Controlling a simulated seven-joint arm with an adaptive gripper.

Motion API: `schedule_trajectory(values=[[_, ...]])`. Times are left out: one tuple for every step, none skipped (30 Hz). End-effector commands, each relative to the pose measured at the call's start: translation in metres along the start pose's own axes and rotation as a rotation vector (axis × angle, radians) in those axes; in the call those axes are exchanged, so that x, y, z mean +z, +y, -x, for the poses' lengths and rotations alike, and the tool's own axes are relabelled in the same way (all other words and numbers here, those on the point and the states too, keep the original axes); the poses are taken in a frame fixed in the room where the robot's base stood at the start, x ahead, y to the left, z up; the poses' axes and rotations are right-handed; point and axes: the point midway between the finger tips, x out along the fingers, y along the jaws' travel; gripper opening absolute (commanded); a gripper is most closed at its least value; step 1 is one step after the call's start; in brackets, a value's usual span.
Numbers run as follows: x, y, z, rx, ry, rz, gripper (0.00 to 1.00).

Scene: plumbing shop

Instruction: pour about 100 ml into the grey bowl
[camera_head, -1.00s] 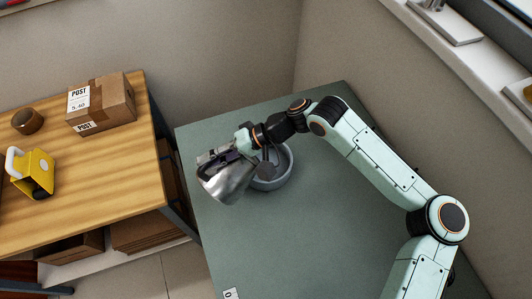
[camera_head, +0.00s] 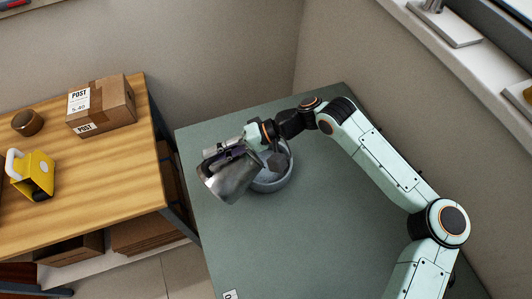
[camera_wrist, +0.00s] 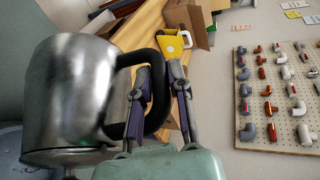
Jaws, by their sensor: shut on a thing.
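A shiny metal jug (camera_head: 229,180) with a black handle (camera_wrist: 138,92) is held above the green table, tilted. My gripper (camera_head: 232,152) is shut on the jug's handle; its two fingers also show in the wrist view (camera_wrist: 161,75). The grey bowl (camera_head: 287,177) stands on the table, just right of the jug in the head view and partly hidden by the jug and my wrist. A bluish-grey curved surface (camera_wrist: 10,150), probably the bowl, shows at the lower left of the wrist view. I cannot tell the liquid level or see a clear stream.
The green table (camera_head: 320,215) is clear in front of the bowl. A wooden bench (camera_head: 105,165) at left carries a cardboard box (camera_head: 112,103), a yellow object (camera_head: 32,175) and a brown cup (camera_head: 27,123). A pegboard with pipe fittings (camera_wrist: 278,95) shows in the wrist view.

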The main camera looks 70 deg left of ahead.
Motion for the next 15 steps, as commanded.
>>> schedule_trajectory(values=[[-0.0003,-0.0008,0.0006,-0.003,0.000,0.001,0.00],[-0.0004,-0.0008,0.0008,-0.005,0.000,0.000,0.00],[-0.0005,-0.0009,0.0010,-0.007,0.000,-0.001,0.00],[-0.0006,-0.0010,0.0012,-0.008,-0.001,-0.001,0.00],[-0.0006,-0.0011,0.0014,-0.009,-0.001,-0.002,0.00],[-0.0008,-0.0011,0.0017,-0.011,-0.001,-0.003,0.00],[-0.0008,-0.0012,0.0020,-0.012,-0.002,-0.003,0.00],[-0.0009,-0.0013,0.0023,-0.014,-0.002,-0.004,0.00],[-0.0010,-0.0015,0.0027,-0.017,-0.003,-0.005,0.00],[-0.0011,-0.0016,0.0029,-0.018,-0.003,-0.005,0.00],[-0.0011,-0.0017,0.0032,-0.020,-0.004,-0.006,0.00],[-0.0013,-0.0019,0.0036,-0.022,-0.004,-0.007,0.00],[-0.0014,-0.0020,0.0041,-0.024,-0.004,-0.008,0.00],[-0.0017,-0.0021,0.0046,-0.027,-0.005,-0.009,0.00],[-0.0021,-0.0022,0.0053,-0.030,-0.005,-0.010,0.00]])
